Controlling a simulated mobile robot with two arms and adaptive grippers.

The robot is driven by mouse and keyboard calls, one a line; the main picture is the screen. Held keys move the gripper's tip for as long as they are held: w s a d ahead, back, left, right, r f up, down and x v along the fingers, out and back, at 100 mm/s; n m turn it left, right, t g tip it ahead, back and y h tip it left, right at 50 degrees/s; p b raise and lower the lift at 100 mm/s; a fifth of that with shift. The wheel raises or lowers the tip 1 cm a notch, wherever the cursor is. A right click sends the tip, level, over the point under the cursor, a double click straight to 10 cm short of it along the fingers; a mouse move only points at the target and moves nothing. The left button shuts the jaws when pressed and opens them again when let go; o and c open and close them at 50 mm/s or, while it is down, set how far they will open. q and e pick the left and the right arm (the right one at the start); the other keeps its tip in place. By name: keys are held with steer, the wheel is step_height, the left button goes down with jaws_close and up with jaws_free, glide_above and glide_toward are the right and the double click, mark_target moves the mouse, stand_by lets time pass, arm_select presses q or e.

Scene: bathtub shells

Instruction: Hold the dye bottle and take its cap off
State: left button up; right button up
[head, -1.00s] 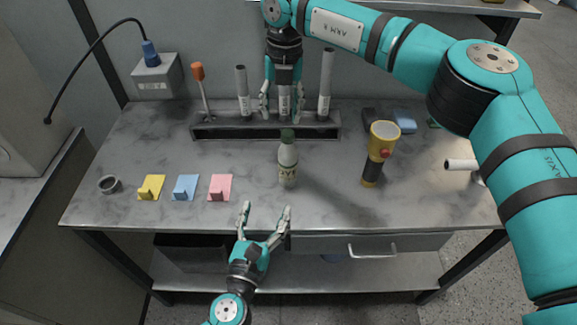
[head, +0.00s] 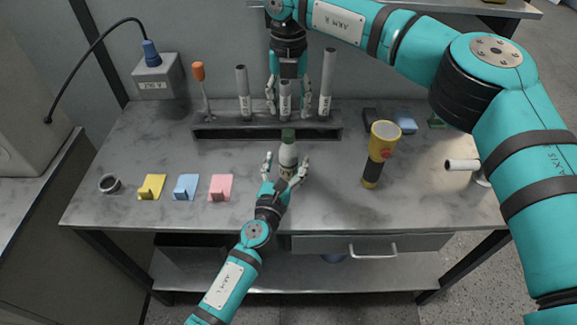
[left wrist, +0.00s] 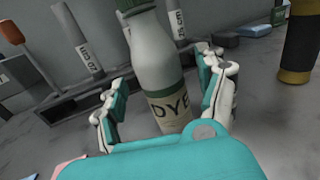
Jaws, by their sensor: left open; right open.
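The dye bottle (head: 288,153) is white with a green cap (head: 288,135) and stands upright on the workbench. In the left wrist view the bottle (left wrist: 160,62) shows its DYE label between my fingers, and the cap is cut off at the top edge. My left gripper (head: 285,166) is open, with a finger on either side of the bottle's lower body. I cannot tell whether either finger touches it. My right gripper (head: 287,100) is open, pointing down behind the bottle at the rack, with a short grey tube between its fingers.
A dark rack (head: 230,130) along the back holds tubes and an orange-handled tool (head: 199,80). A yellow-black flashlight (head: 381,150) stands right of the bottle. Yellow (head: 151,187), blue (head: 186,187) and pink (head: 221,187) holders sit left. The bench (head: 330,210) is clear at front right.

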arm_select(q)
steer(key=shift+x, duration=1.05)
jaws_close()
